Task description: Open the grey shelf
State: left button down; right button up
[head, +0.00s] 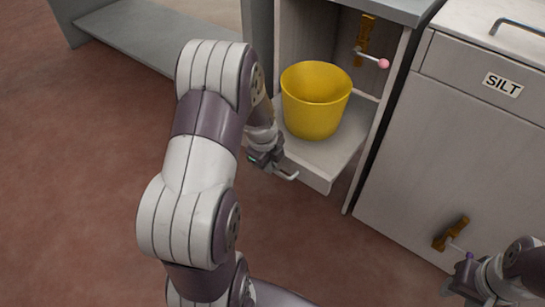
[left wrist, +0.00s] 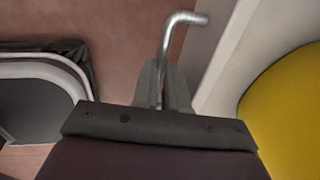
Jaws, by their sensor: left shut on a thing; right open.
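The grey shelf (head: 308,173) is a pale board low in an open-fronted cabinet, with a yellow bucket (head: 312,112) standing on it. My left gripper (head: 275,165) is at the shelf's front edge, shut on its bent metal handle (head: 290,177). In the left wrist view the handle (left wrist: 184,20) rises between my left fingers (left wrist: 163,85), its bent end pointing right. The bucket (left wrist: 290,110) is at the right there. How far the shelf stands out is hard to tell. My right gripper (head: 461,284) is open and empty at the bottom right.
A pink-knobbed lever (head: 372,59) on a yellow bracket is inside the cabinet. A grey cabinet marked SILT (head: 503,84) stands to the right, with another lever (head: 453,236) low on its front. Brown floor (head: 90,190) is free at left.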

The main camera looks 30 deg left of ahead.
pick_arm(q)
jog(key=shift+s, duration=0.65)
pick_arm(e)
jog(key=shift+s, duration=0.3)
pick_arm(q)
jog(key=c, duration=1.2)
grip_release()
jog(key=shift+o, duration=0.2)
notch_tip(320, 180, up, 12)
jog(key=s+p, duration=0.2)
jog(key=p, duration=0.4)
jog(key=shift+s+a+r, duration=0.15)
jog(key=shift+r, duration=0.1)
pick_arm(e)
notch_tip(320, 180, up, 6)
jog(key=shift+r, duration=0.15)
